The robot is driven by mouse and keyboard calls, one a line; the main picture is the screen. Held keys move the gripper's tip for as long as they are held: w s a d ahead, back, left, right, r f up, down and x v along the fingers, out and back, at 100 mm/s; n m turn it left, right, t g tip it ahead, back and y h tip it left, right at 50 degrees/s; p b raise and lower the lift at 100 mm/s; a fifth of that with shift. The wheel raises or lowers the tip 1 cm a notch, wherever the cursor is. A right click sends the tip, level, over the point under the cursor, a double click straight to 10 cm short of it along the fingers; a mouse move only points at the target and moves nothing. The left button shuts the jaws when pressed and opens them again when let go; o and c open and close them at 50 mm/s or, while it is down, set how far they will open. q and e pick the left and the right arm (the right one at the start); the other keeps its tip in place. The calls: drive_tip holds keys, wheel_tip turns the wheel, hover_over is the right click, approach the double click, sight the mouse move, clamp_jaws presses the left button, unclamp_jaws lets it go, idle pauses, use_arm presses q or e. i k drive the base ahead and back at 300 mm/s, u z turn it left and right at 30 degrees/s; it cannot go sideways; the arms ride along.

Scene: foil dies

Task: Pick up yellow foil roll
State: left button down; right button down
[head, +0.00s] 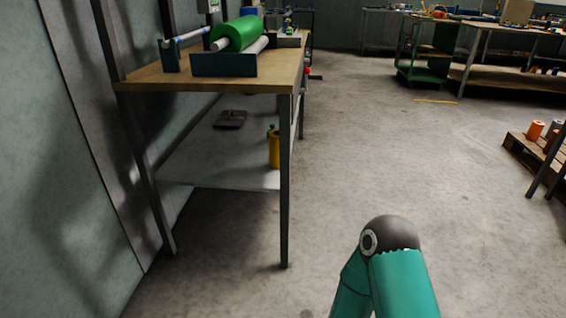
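A yellow upright cylinder (274,152), which may be the yellow foil roll, stands on the lower shelf (215,168) of the workbench at the left. It is near the shelf's right end, close to the front table leg. A small green thing shows at its top left. Neither of my grippers is in view. Only a teal link of my arm with a dark grey joint shows at the bottom, right of the middle, far from the yellow cylinder.
A green roll (237,34) lies in a dark holder (224,66) on the wooden bench top (150,80). The bench's front leg (284,185) stands near the shelf. A pallet (530,152) with orange rolls (535,131) is at the right. The floor between is clear.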

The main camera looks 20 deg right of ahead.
sight(274, 137)
drive_tip(key=u, duration=0.15)
drive_tip(key=i, duration=0.9)
drive_tip(key=z, duration=0.05)
